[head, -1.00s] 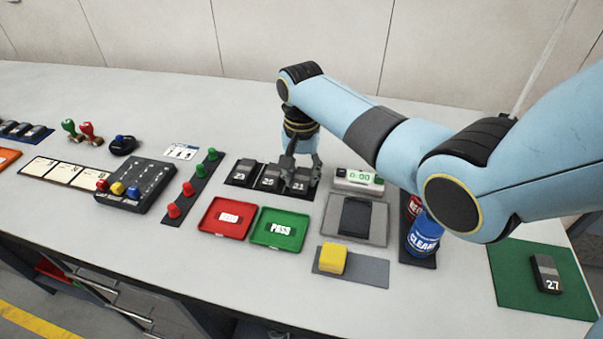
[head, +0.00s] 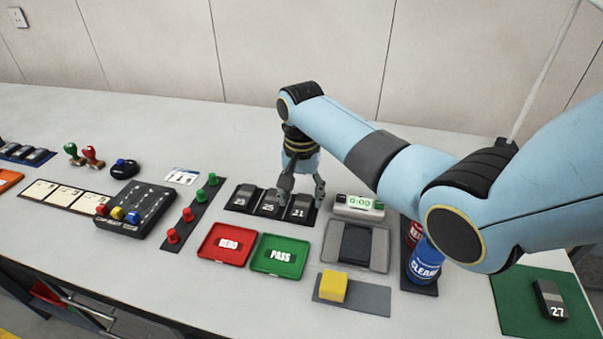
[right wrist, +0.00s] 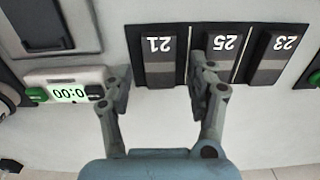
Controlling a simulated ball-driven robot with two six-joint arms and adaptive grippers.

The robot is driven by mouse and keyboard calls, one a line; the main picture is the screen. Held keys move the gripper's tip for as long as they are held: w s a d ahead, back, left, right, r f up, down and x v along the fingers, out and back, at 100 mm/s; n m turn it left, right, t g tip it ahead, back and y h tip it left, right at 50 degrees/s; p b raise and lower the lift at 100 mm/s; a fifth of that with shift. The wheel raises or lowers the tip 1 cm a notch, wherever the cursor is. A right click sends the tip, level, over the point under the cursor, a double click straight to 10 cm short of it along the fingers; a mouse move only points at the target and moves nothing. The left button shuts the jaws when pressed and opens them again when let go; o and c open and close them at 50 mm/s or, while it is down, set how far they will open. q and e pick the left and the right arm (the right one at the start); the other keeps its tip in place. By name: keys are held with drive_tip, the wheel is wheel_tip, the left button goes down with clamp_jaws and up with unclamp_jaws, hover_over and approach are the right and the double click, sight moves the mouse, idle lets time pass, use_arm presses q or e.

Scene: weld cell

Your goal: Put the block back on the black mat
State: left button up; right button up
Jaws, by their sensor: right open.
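The black mat (head: 229,207) lies past the red and green trays in the head view. Dark blocks numbered 23 (head: 242,198), 25 (head: 269,204) and 21 (head: 299,209) stand on it in a row. My right gripper (right wrist: 160,82) is open over block 21 (right wrist: 160,52). In the right wrist view its fingers are on either side of that block, with visible gaps. The right finger is in front of part of block 25 (right wrist: 224,50). Another dark block, 27 (head: 549,300), lies on a green mat (head: 513,298) at the far right. My left gripper is out of view.
A timer reading 0:00 (head: 358,204) stands close beside the gripper. The red tray (head: 228,244), green PASS tray (head: 278,256), a grey plate (head: 337,250), a yellow block (head: 333,286) and a blue cleaner can (head: 425,262) are nearer. The table behind the mat is clear.

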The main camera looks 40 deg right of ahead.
sight(302, 204)
wheel_tip(302, 204, up, 10)
drive_tip(key=shift+r, duration=0.2)
idle(0.5)
